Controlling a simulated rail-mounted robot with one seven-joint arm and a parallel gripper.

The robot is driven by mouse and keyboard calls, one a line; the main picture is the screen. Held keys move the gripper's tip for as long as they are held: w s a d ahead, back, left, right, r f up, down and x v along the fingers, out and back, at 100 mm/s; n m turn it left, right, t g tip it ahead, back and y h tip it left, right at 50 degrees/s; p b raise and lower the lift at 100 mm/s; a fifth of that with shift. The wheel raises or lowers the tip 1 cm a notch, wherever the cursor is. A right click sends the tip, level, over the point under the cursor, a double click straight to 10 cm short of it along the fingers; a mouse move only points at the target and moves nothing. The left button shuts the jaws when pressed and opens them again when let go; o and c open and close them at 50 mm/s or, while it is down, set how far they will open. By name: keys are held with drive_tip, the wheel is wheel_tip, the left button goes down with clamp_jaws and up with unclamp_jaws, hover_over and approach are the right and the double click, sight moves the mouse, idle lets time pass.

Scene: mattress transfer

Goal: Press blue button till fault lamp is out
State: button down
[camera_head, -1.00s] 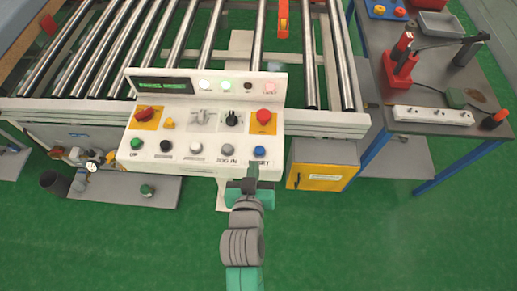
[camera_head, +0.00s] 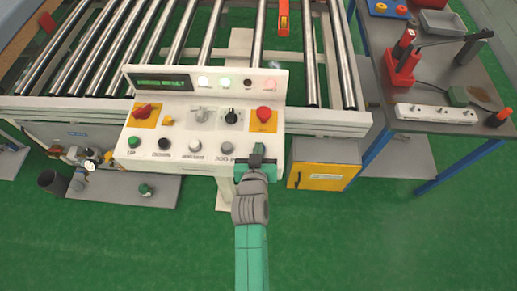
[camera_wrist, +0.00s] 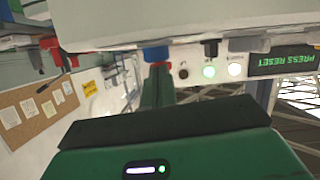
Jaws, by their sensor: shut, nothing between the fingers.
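The control panel (camera_head: 205,128) has a lower row of buttons. The blue button (camera_wrist: 156,54) shows in the wrist view just beyond the tips of my gripper (camera_wrist: 158,72); in the head view my gripper (camera_head: 257,153) hides it. The fingers are shut and empty. I cannot tell whether the tips touch the button. The lamp at the right end of the lamp row, pinkish red (camera_head: 270,86), looks lit; its label is too small to read. In the wrist view, the display (camera_wrist: 284,60) reads PRESS RESET.
A red mushroom button (camera_head: 263,113) and a black knob (camera_head: 232,117) sit above the lower row. A grey button (camera_head: 227,149) is left of my gripper. A roller conveyor (camera_head: 170,45) lies behind the panel, a yellow-fronted box (camera_head: 322,177) below right, a workbench (camera_head: 435,75) at right.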

wheel_tip(320, 180, down, 2)
drive_tip(key=shift+f+b, duration=0.1)
drive_tip(key=shift+b, duration=0.75)
wheel_tip(320, 180, up, 5)
drive_tip(key=p, duration=0.4)
drive_tip(key=shift+w+a, duration=0.15)
drive_tip(key=v, duration=0.9)
drive_tip(key=shift+s, duration=0.4)
drive_tip(key=shift+f, duration=0.1)
